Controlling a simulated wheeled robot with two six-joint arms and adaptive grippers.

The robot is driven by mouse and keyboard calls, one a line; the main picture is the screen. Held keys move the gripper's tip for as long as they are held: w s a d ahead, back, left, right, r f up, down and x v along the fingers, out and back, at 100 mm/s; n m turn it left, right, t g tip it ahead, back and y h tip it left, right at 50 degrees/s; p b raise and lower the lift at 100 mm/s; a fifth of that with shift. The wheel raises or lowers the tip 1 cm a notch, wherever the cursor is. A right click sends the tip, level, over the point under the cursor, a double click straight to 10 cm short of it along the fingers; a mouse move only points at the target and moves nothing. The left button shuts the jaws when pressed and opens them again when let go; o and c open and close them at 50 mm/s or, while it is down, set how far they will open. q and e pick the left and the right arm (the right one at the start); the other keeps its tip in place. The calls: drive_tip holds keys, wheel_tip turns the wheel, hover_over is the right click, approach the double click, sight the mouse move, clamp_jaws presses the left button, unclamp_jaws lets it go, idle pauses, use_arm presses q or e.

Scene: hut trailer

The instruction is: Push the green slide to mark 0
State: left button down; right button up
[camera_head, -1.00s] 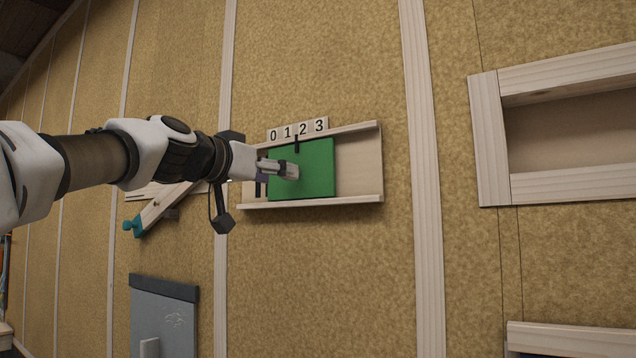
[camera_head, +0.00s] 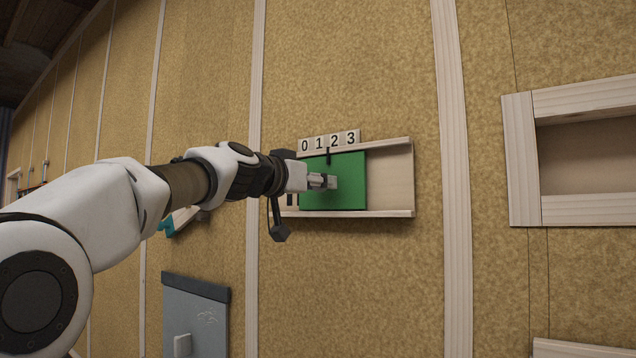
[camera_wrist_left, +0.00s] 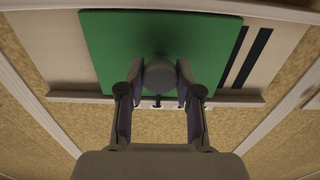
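The green slide (camera_head: 352,190) sits in a wooden frame on the wall, between an upper and a lower rail (camera_head: 395,214). Its black pointer (camera_head: 328,156) stands between marks 1 and 2 on the number strip above. Mark 0 (camera_head: 305,145) is at the strip's left end. My left gripper (camera_head: 331,182) is at the slide's grey knob, which shows in the left wrist view (camera_wrist_left: 160,77). There its two fingers stand on either side of the knob and appear shut on it. They partly hide the knob in the head view. My right gripper is not in view.
Bare board (camera_head: 391,180) shows right of the slide. Two dark stripes (camera_wrist_left: 245,57) mark the board beside it in the wrist view. A grey wall panel (camera_head: 195,315) is below left, and a wooden box frame (camera_head: 522,160) is at the right.

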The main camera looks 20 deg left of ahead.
use_arm(q)
drive_tip(key=w+a+p, duration=0.1)
drive_tip(key=w+a, duration=0.1)
drive_tip(key=a, duration=0.5)
drive_tip(key=shift+w+a+r, duration=0.15)
drive_tip(key=shift+w+a, duration=0.15)
drive_tip(key=shift+w, duration=0.05)
drive_tip(key=c, duration=1.1)
unclamp_jaws()
drive_tip(key=shift+c, duration=0.2)
drive_tip(key=o, duration=0.4)
drive_tip(key=shift+w, duration=0.2)
drive_tip(key=v, duration=0.6)
drive_tip(key=shift+s+a+f, duration=0.2)
drive_tip(key=shift+f, duration=0.2)
